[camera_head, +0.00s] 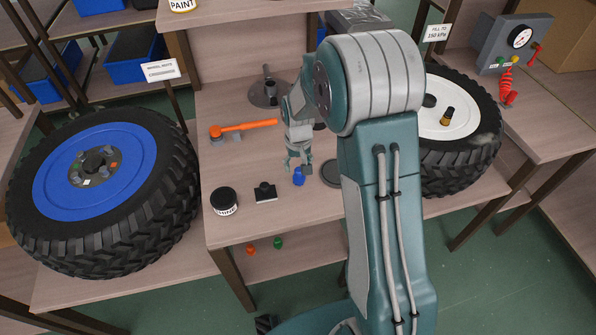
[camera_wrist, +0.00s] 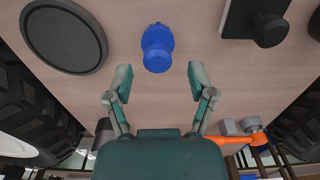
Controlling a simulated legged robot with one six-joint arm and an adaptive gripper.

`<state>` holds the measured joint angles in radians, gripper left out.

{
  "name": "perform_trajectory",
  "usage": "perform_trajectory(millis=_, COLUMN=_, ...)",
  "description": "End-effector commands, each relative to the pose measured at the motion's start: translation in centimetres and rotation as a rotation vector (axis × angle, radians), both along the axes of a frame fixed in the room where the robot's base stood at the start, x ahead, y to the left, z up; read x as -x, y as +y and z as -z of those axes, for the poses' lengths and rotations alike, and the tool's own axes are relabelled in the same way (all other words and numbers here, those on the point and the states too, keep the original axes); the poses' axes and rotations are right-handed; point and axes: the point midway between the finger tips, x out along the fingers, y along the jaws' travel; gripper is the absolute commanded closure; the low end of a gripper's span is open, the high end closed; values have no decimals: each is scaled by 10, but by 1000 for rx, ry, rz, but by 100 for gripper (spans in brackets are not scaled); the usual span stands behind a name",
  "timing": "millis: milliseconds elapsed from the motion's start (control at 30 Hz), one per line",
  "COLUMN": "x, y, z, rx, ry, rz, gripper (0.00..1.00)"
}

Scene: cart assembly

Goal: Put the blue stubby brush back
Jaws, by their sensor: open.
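The blue stubby brush (camera_head: 299,176) is on the wooden table, near its front edge. In the wrist view the blue brush (camera_wrist: 157,48) lies just beyond the open fingertips, roughly centred between them. My gripper (camera_head: 298,160) is open and empty, just above and behind the brush in the head view. Its two fingers also show apart in the wrist view (camera_wrist: 158,80). I cannot tell which place on the table belongs to the brush.
A black block with a knob (camera_head: 265,192), a labelled tin (camera_head: 224,201) and a dark disc (camera_head: 331,173) stand around the brush. An orange-handled hammer (camera_head: 243,129) lies farther back. Large wheels flank the table, blue-hubbed (camera_head: 95,170) left and white-hubbed (camera_head: 455,133) right.

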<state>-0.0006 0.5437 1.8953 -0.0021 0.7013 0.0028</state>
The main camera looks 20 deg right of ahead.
Motion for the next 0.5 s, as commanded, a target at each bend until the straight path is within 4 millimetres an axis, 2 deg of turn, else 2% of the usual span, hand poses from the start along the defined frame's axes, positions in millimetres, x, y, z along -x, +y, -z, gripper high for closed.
perform_trajectory(millis=100, x=-1, y=0, z=-28, rx=0, ry=-6, rz=0, gripper=29)
perform_trajectory(millis=300, x=-1, y=0, z=-65, rx=0, ry=-4, rz=0, gripper=29)
perform_trajectory(millis=500, x=0, y=0, z=-83, rx=0, ry=0, rz=0, gripper=29)
